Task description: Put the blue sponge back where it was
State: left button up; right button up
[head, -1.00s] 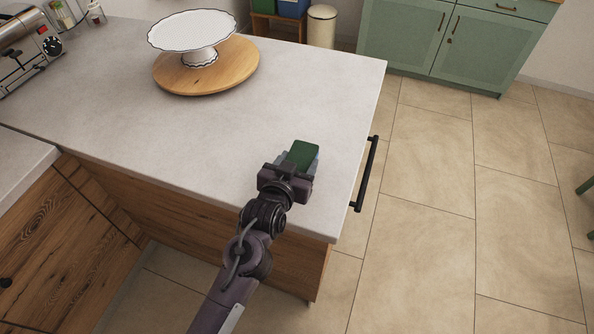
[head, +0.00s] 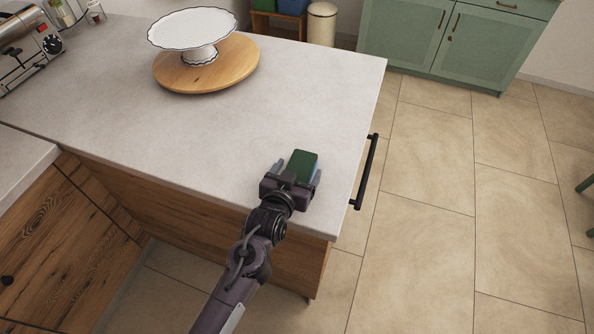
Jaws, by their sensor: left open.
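The sponge (head: 302,164) lies on the grey countertop (head: 210,130) near its front right corner. Its top looks dark green, with a bluish side edge showing. My left gripper (head: 297,172) is open at the near end of the sponge, its two fingers spread on either side. A gap shows between the left finger and the sponge; the right finger is close to the sponge's right side. I cannot tell whether it touches. My right gripper is not in view.
A white cake stand (head: 200,30) stands on a round wooden board (head: 230,68) at the back. A toaster-like appliance (head: 22,40) is at the far left. A black bar handle (head: 366,172) sticks out at the counter's right edge. The middle of the counter is clear.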

pick_arm(q)
jog(key=shift+r, duration=0.15)
jog(key=b+v, duration=0.1)
jog(key=v, duration=1)
jog(key=shift+s+b, duration=0.1)
jog(key=shift+b, duration=0.3)
jog(key=shift+s+a+r, duration=0.1)
jog(key=shift+s+r, duration=0.05)
jog(key=shift+s, duration=0.25)
jog(key=shift+a, duration=0.1)
